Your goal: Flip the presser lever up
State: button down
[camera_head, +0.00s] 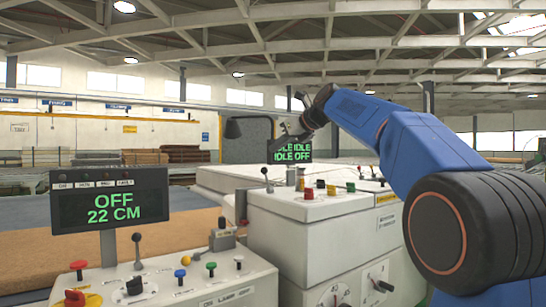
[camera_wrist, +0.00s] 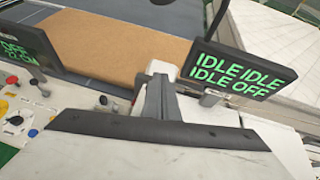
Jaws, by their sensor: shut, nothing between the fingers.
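My gripper (camera_head: 285,138) is at the end of the blue arm, raised above the white machine cabinet. In the wrist view its grey fingers (camera_wrist: 158,85) are together with nothing between them. A lever with a black knob (camera_head: 264,173) stands upright on the cabinet top, below and left of my gripper and apart from it. Another black-knobbed lever (camera_head: 137,240) stands upright on the left console. I cannot tell which one is the presser lever; no label is readable. My gripper hides part of the cabinet top in the wrist view.
The white cabinet (camera_head: 310,245) carries coloured buttons and front dials. The left console (camera_head: 190,285) has buttons and knobs, with an "OFF 22 CM" display (camera_head: 110,200) above it. An "IDLE OFF" display (camera_wrist: 238,75) stands near my gripper. A brown mattress surface (camera_wrist: 120,40) lies beyond.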

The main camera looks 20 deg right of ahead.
notch_tip(320, 180, up, 8)
jog(key=s+d, duration=0.1)
jog(key=shift+d+f, duration=0.15)
jog(key=shift+f, duration=0.1)
jog(key=shift+s, duration=0.1)
dwell(0.4)
